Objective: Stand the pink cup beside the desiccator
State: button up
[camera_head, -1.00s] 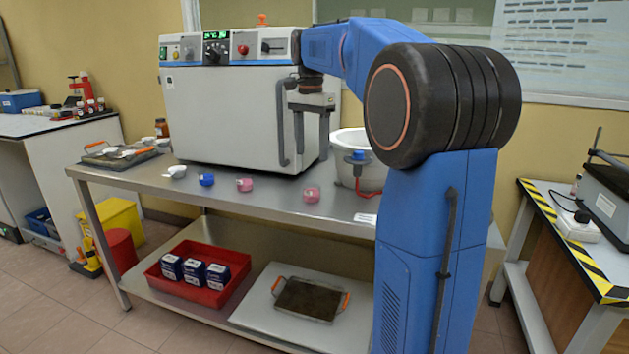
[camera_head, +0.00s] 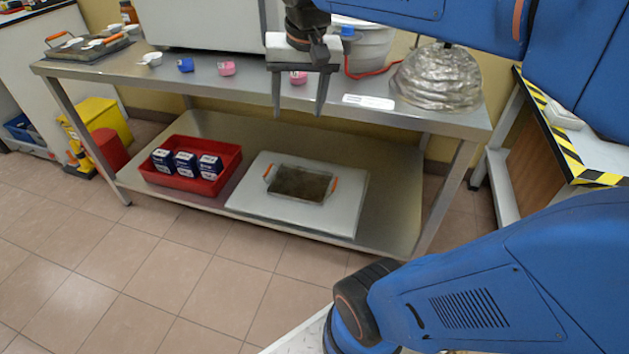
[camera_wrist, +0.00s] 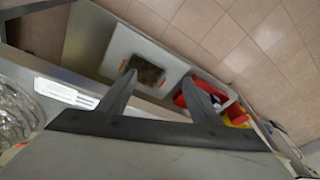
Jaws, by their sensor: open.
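Two small pink cups stand on the steel bench: one (camera_head: 226,68) left of my gripper, the other (camera_head: 298,78) partly hidden behind it. I cannot tell which one is meant. My gripper (camera_head: 298,116) is open and empty, pointing down, its fingertips overlapping the bench's front edge in the head view. A shiny ribbed dome (camera_head: 437,77), seemingly the desiccator, stands at the bench's right end. In the wrist view the open fingers (camera_wrist: 158,76) have nothing between them, and the dome (camera_wrist: 14,112) shows at the left edge. No pink cup is clear there.
A blue cup (camera_head: 185,65) and a white cup (camera_head: 151,59) stand further left on the bench (camera_head: 110,72). A white label (camera_head: 368,101) lies before the dome. The lower shelf holds a red bin (camera_head: 226,175) and a tray.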

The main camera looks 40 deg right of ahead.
jog(key=s+a+f+n+t, duration=0.1)
jog(key=s+a+f+n, duration=0.1)
jog(key=s+f, duration=0.3)
jog(key=s+a+f+n, duration=0.1)
jog(key=s+f+n, duration=0.2)
jog(key=s+f, duration=0.3)
jog(key=shift+a+f+n+t, duration=0.3)
jog(key=shift+a+f+t, duration=0.1)
jog(key=shift+f, duration=0.15)
